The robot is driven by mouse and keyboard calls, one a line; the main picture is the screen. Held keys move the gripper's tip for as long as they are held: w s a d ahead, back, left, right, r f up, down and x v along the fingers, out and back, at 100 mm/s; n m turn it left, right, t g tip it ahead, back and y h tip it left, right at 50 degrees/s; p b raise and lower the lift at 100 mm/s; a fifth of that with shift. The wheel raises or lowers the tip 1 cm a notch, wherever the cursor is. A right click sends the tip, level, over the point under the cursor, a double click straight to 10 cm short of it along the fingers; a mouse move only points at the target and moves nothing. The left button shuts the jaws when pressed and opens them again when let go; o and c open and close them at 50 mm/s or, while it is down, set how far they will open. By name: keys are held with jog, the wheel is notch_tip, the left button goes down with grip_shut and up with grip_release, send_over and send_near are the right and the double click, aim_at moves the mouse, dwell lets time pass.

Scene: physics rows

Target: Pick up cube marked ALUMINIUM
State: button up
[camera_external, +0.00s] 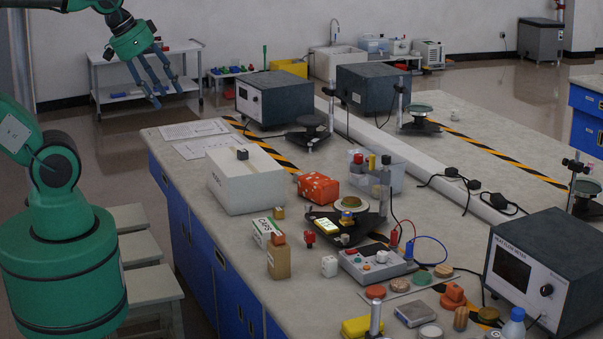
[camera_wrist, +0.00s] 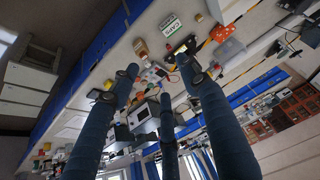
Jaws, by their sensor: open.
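No marking that reads ALUMINIUM is legible in either view, so I cannot tell which cube bears it.
The long bench (camera_external: 220,243) is crowded. Cables cross the right side. Stools (camera_external: 150,285) stand beside the bench.

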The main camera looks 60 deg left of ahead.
jog(key=shift+w+r, duration=0.1)
dwell(0.4)
